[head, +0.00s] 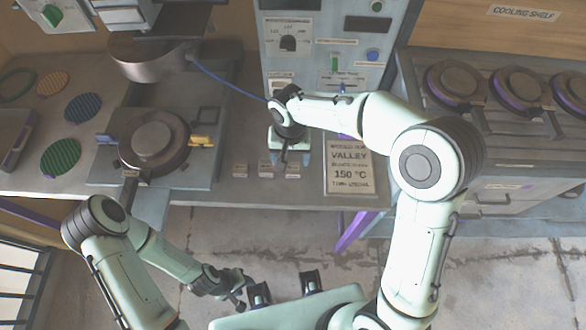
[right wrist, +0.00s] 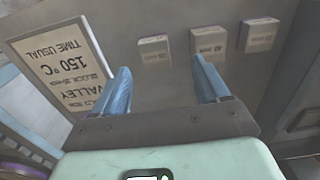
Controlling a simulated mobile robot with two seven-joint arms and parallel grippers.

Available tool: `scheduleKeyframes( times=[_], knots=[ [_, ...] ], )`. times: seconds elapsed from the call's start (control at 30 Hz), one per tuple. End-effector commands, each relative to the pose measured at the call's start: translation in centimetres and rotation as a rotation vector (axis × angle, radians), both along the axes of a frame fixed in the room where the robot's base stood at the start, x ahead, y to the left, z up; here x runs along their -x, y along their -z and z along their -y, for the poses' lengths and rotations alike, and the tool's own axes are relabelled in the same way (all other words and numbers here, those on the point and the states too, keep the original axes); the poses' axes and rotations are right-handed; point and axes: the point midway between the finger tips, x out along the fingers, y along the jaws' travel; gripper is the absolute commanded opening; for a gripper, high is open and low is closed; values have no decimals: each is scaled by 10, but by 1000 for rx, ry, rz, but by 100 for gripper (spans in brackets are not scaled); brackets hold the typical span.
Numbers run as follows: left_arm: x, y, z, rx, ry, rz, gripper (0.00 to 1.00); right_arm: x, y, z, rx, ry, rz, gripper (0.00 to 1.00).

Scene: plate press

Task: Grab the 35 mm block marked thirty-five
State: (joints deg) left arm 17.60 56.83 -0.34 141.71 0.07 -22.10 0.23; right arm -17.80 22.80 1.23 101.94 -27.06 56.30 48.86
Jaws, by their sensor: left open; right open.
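Three small pale blocks stand in a row on the grey bench: a left one (head: 240,170), a middle one (head: 266,171) and a right one (head: 293,171). In the right wrist view the row is reversed, with blocks at left (right wrist: 153,50), middle (right wrist: 208,43) and right (right wrist: 260,34). Their markings are too small to read, so I cannot tell which is thirty-five. My right gripper (head: 285,158) is open and empty, just behind the row near its right end; its fingers (right wrist: 163,84) show apart. My left gripper (head: 238,301) is open and empty, low in front of the bench.
A sign reading VALLEY 150 °C (head: 349,168) lies right of the blocks. A round plate press (head: 153,142) with yellow and blue handles stands left. A control panel (head: 325,50) rises behind, with a blue cable. The cooling shelf (head: 500,125) is at right.

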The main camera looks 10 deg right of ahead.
Motion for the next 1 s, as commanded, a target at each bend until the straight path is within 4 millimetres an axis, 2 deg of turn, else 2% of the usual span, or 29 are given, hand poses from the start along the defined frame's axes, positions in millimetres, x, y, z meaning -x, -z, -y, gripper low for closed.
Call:
scheduleKeyframes(
  times=[0.17,0.4,0.7,0.87,0.9,1.0],
  knots=[
    [-1,-1,0,0,0,1,43,-1,16,4,0,1,-3,74],
    [-1,-1,0,0,0,1,43,-3,49,9,0,-1,-3,74],
    [-1,-1,0,0,0,1,43,-4,53,9,-1,0,1,74],
    [-1,-1,0,0,0,1,43,-4,53,9,-1,0,1,22],
    [-1,-1,0,0,0,1,43,-4,53,9,-1,0,1,9],
    [-1,-1,0,0,0,1,43,-4,53,9,-2,0,2,8]
  ],
)
